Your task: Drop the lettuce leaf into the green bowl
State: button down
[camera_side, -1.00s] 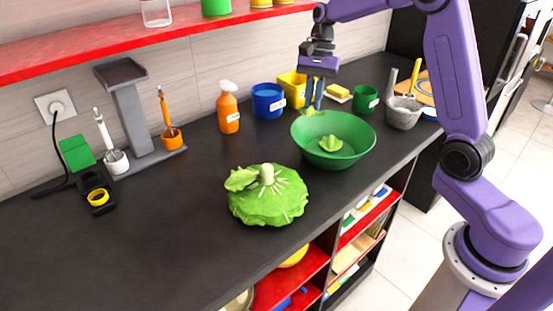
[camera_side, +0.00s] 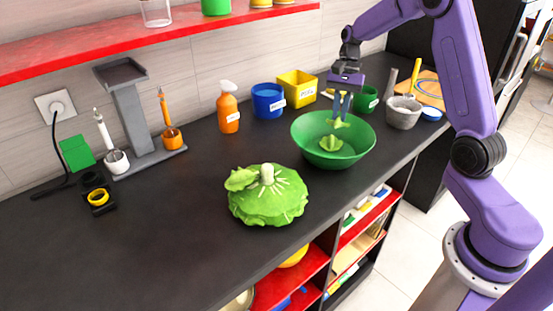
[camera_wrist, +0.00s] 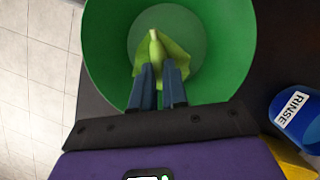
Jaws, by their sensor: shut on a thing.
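My gripper (camera_side: 341,117) is over the green bowl (camera_side: 355,150), shut on a small yellow-green lettuce leaf (camera_side: 338,123). The leaf hangs at the fingertips, at about rim height in the side view. In the wrist view, the fingers (camera_wrist: 160,72) reach over the bowl (camera_wrist: 232,60) with the held leaf (camera_wrist: 154,47) in front of them.
A leafy green lettuce head (camera_side: 268,203) sits on the dark counter left of the bowl. Behind the bowl stand a blue cup (camera_side: 267,102), a yellow box (camera_side: 297,85) and a green cup (camera_side: 366,98). A grey mortar (camera_side: 403,113) stands right. The counter's front left is clear.

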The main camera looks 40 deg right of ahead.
jog(key=shift+f, duration=0.4)
jog(key=c, duration=1.1)
grip_release()
jog(key=v, duration=1.7)
jog(key=shift+d+r, duration=0.1)
jog(key=shift+r, duration=0.1)
